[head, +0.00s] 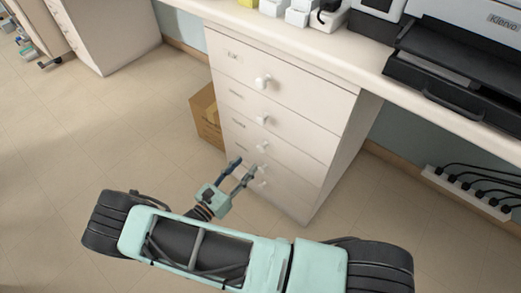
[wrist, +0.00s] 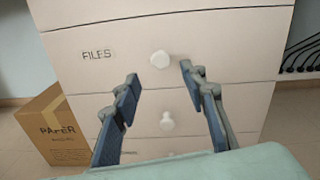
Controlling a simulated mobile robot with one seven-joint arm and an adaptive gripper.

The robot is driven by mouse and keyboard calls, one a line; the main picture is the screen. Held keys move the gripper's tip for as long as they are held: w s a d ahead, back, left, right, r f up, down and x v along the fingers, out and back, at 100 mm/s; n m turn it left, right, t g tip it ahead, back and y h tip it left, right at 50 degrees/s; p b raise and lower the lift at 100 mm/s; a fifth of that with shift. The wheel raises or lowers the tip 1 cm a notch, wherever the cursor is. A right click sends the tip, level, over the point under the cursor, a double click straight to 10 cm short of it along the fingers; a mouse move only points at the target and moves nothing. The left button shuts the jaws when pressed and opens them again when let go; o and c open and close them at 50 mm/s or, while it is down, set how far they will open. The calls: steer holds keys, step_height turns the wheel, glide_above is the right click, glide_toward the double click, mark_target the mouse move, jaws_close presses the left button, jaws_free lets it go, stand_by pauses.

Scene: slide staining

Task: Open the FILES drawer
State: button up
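The FILES drawer (wrist: 220,50) is a white front with a printed label at its left and a round white knob (wrist: 160,59) near its middle. It looks closed, flush with the fronts around it. My gripper (wrist: 160,74) is open and empty in the wrist view, one finger on each side of the space below and beside the knob. The fingers do not appear to touch the knob. In the head view my gripper (head: 244,164) is in front of the lower part of the drawer cabinet (head: 290,122); the drawer labels there are too small to read.
Other drawers with white knobs lie above and below. A cardboard box marked PAPER (wrist: 60,128) stands on the floor left of the cabinet. A printer (head: 460,65) sits on the counter at the right. A power strip with cables (head: 470,190) is low on the right.

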mark_target(260, 150)
steer(key=b+x, duration=0.1)
steer(key=x, duration=0.8)
steer(key=shift+w+d+b, duration=0.2)
steer(key=shift+w+b, duration=0.05)
steer(key=shift+b, duration=0.1)
jaws_close()
